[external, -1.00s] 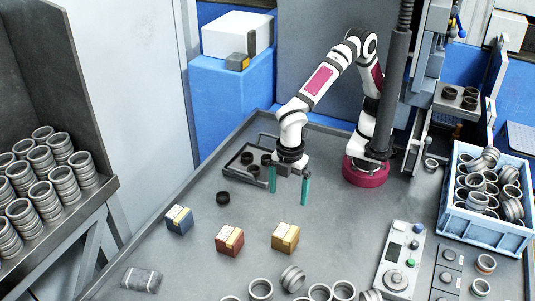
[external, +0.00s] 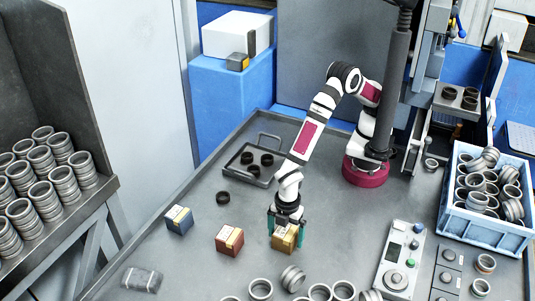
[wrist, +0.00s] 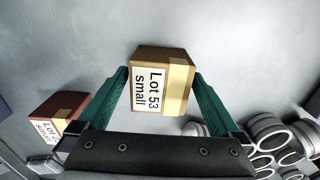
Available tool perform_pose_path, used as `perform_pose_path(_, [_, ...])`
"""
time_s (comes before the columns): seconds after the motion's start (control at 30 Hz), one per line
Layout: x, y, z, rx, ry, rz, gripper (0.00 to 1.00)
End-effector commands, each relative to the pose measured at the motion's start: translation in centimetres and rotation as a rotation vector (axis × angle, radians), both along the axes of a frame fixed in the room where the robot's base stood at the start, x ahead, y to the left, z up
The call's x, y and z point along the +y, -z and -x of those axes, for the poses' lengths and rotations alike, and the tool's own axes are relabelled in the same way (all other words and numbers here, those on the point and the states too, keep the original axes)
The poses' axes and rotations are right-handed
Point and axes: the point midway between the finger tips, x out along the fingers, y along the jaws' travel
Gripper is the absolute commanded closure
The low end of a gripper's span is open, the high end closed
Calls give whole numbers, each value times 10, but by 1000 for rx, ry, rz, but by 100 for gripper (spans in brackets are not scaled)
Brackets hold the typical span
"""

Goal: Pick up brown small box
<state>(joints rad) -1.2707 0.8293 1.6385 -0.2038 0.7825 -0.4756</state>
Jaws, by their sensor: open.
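The brown small box (external: 284,239) is a yellow-brown carton on the grey table. In the wrist view the brown box (wrist: 161,82) shows a label reading "Lot 53 small". My gripper (external: 286,238) is open, with its green fingers pointing down on either side of the box. In the wrist view my gripper (wrist: 160,90) has one finger left and one right of the box, with a small gap visible; contact cannot be told.
A red box (external: 229,240) stands to the left, and a blue box (external: 179,220) farther left. Metal rings (external: 293,278) lie in front. A control panel (external: 401,260) stands at right. A tray with dark rings (external: 250,163) is behind.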

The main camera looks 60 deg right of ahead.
Motion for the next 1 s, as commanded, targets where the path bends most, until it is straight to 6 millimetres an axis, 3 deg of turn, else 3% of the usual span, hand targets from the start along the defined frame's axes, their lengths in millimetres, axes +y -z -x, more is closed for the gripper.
perform_pose_path(0.17, [0,1,0,0,0,-1,0])
perform_pose_path(0.2, [0,1,0,0,0,-1,4])
perform_pose_path(0.73, [0,0,0,0,1,0,99])
perform_pose_path(1.0, [0,-2,0,0,1,-1,100])
